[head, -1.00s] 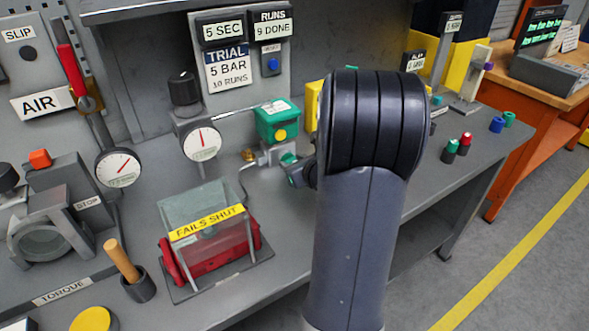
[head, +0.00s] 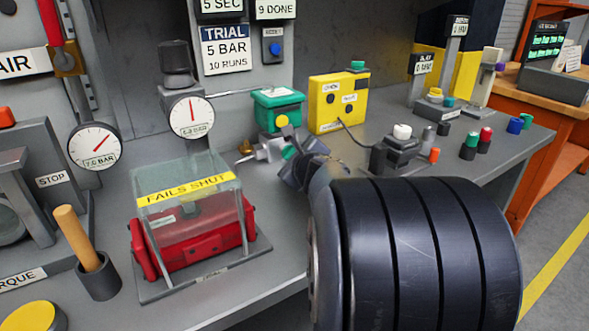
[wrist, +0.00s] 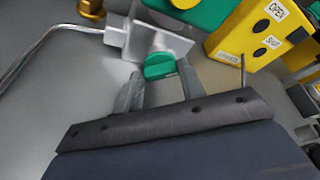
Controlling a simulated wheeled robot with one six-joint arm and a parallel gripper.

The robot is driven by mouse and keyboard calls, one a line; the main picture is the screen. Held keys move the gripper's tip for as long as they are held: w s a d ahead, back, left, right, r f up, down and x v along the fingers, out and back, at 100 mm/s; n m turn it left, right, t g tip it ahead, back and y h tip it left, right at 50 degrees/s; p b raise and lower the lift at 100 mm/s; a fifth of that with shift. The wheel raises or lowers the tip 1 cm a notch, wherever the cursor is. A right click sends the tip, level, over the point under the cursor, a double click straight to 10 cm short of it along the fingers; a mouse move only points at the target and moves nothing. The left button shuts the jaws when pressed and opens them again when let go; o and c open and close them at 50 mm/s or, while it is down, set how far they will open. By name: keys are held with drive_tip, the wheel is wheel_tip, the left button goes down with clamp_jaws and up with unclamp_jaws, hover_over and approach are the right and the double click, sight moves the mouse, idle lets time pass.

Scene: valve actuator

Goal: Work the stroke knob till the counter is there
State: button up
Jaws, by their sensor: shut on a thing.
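A green knob (head: 289,152) sits on a small pale metal valve block (head: 266,150) below a green box (head: 278,108) with a yellow button. In the wrist view the green knob (wrist: 160,66) lies between the two fingers of my gripper (wrist: 160,84), which is shut on it. In the head view my gripper (head: 298,164) reaches the knob from the front right, and its fingers are partly hidden by my wrist. The counter sign (head: 275,8) reads 9 DONE. The trial card (head: 224,48) reads 5 BAR, 10 RUNS.
A red actuator (head: 200,240) under a clear FAILS SHUT guard (head: 185,190) stands left of my arm. Two gauges (head: 192,117) hang behind it. A yellow box (head: 338,103) and several small coloured knobs are to the right. A wooden-handled tool stands in a cup (head: 98,278).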

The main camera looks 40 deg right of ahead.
drive_tip(key=shift+f+n+b, duration=0.1)
drive_tip(key=shift+n+b, duration=0.2)
drive_tip(key=shift+b, duration=0.3)
drive_tip(key=o, duration=1)
drive_tip(key=shift+s+a, duration=0.1)
wheel_tip(320, 180, up, 3)
drive_tip(key=p, duration=0.3)
hover_over(305, 195)
drive_tip(key=shift+s+a, duration=0.2)
drive_tip(key=shift+s, duration=0.3)
